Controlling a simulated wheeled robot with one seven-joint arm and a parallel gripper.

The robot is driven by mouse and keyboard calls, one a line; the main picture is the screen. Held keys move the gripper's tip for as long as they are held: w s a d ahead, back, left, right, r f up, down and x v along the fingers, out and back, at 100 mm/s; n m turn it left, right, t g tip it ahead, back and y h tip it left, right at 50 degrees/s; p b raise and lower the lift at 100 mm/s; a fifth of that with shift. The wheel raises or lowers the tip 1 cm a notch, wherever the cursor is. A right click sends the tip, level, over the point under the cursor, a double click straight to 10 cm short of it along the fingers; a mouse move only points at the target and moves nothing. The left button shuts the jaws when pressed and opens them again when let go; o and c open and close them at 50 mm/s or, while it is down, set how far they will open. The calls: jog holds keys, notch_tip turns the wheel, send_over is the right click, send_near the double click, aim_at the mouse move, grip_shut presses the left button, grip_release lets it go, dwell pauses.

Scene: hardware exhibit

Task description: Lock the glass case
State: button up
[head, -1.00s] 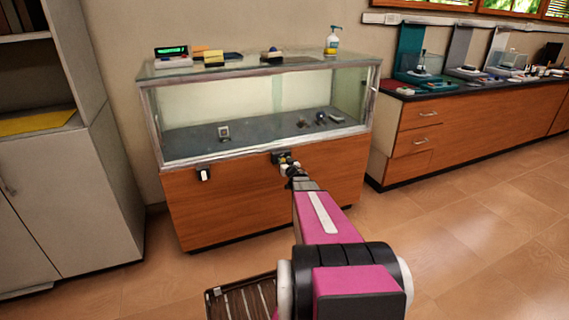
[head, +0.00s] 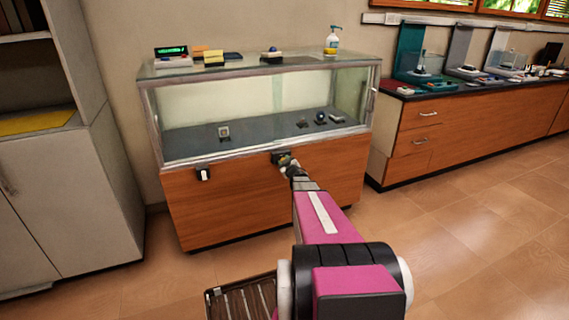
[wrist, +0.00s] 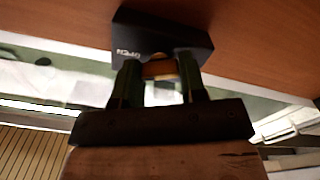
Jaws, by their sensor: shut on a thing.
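The glass case (head: 260,102) stands on a wooden cabinet base against the wall, its glass panels in place. A black lock box (head: 282,157) sits on its front below the glass. In the wrist view the box (wrist: 160,38) shows small white lettering, upside down, that seems to read OPEN. My gripper (head: 287,163) is at this box. In the wrist view its two dark fingers (wrist: 160,72) are closed on a small brass-brown knob (wrist: 158,68) at the box. The fingers hide part of the knob, so its exact turn is unclear.
A second black fitting with a white part (head: 203,174) is on the case front at the left. A pump bottle (head: 332,41) and small items stand on the case top. A drawer counter (head: 430,135) is right, a grey cabinet (head: 65,200) left. Open floor lies between.

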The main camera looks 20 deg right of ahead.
jog(key=n, duration=1.2)
jog(key=shift+n, duration=0.3)
dwell(0.4)
jog(key=o, duration=0.9)
jog(key=shift+s, duration=0.15)
jog(key=s, duration=1)
jog(key=shift+s+d, duration=0.15)
jog(key=shift+s, duration=0.1)
